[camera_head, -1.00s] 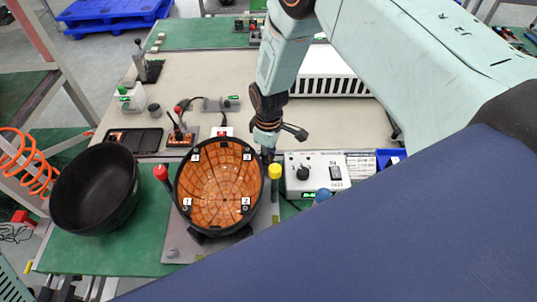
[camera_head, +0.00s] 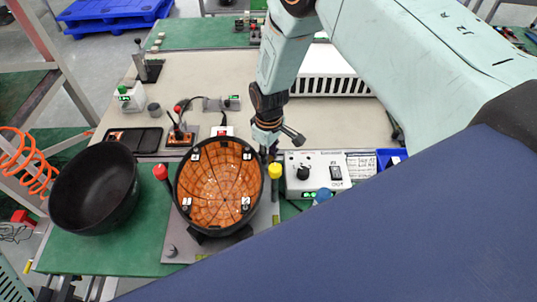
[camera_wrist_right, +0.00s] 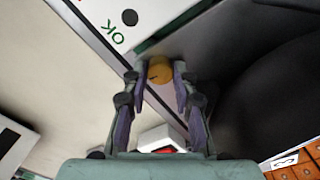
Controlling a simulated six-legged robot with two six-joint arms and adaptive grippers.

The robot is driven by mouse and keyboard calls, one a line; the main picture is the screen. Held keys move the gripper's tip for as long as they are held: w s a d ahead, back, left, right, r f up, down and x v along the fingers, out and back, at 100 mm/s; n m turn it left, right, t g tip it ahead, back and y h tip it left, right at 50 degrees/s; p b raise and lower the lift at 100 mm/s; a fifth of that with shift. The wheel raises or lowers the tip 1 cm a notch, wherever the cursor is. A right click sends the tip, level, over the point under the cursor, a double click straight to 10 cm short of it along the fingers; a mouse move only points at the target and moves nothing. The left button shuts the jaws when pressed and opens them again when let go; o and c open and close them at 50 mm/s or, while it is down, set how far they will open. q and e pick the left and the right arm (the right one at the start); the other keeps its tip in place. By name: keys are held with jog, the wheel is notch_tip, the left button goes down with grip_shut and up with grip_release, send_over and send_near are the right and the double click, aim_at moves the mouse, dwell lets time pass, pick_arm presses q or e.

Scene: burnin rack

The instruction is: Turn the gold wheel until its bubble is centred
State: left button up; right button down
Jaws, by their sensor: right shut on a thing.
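The gold wheel (camera_wrist_right: 160,70) is a small round knob between the two fingertips of my right gripper (camera_wrist_right: 155,76) in the wrist view. The fingers are shut on it from both sides. In the head view the gold wheel (camera_head: 275,171) shows as a yellow knob on the right of a black bowl (camera_head: 180,222), just below my right gripper (camera_head: 268,150). The bowl has an orange gridded inside with numbered white tags. I cannot make out a bubble in either view. My left gripper is not in view.
A red knob (camera_head: 161,172) stands left of the bowl and a blue one (camera_head: 322,195) to the right. A control box (camera_head: 318,172) is close right of my gripper. A second black bowl (camera_head: 95,187) stands at left. The beige mat (camera_head: 200,75) behind has free room.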

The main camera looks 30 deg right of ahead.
jog(key=m, duration=1.2)
dwell(0.5)
jog(key=c, duration=1.1)
grip_release()
jog(key=shift+o, duration=0.2)
jog(key=shift+s, duration=0.1)
